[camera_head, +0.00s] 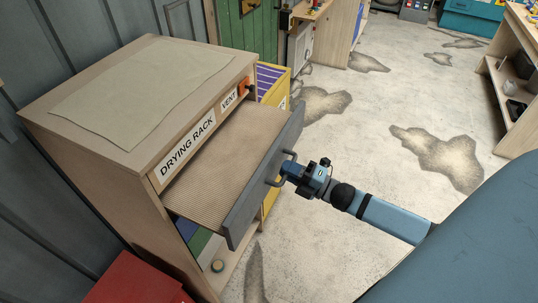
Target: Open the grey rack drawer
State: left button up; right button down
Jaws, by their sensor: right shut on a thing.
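The grey rack drawer (262,183) is the grey-fronted drawer of the wooden cabinet labelled "DRYING RACK" (121,118). It stands pulled well out, with its ribbed tan tray (228,150) showing between the cabinet and the front. A grey bar handle sits on the outer face of the front. My right gripper (283,172) comes in from the right and is shut on this handle. Its fingertips are partly hidden at the handle. My left gripper is not in view.
A cloth or sheet (142,88) lies on the cabinet top. A yellow bin (270,86) stands just behind the cabinet. A red box (135,281) is at the lower left. Wooden shelving (512,100) stands at the far right. The stained floor between is open.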

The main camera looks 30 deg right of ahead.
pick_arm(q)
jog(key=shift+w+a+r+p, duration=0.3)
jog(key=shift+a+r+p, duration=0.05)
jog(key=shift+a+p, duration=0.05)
pick_arm(e)
jog(key=v, duration=0.3)
jog(key=r+v, duration=0.1)
jog(key=v, duration=0.1)
jog(key=shift+s+d, duration=0.2)
jog(key=shift+s, duration=0.1)
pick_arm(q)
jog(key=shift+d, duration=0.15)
pick_arm(e)
jog(key=c, duration=1.1)
grip_release()
jog(key=shift+c, duration=0.2)
pick_arm(q)
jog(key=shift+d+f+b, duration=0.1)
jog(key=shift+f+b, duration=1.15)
jog(key=shift+b, duration=0.2)
pick_arm(e)
jog(key=v, duration=1.3)
jog(key=shift+s+d, duration=0.15)
jog(key=shift+s, duration=0.25)
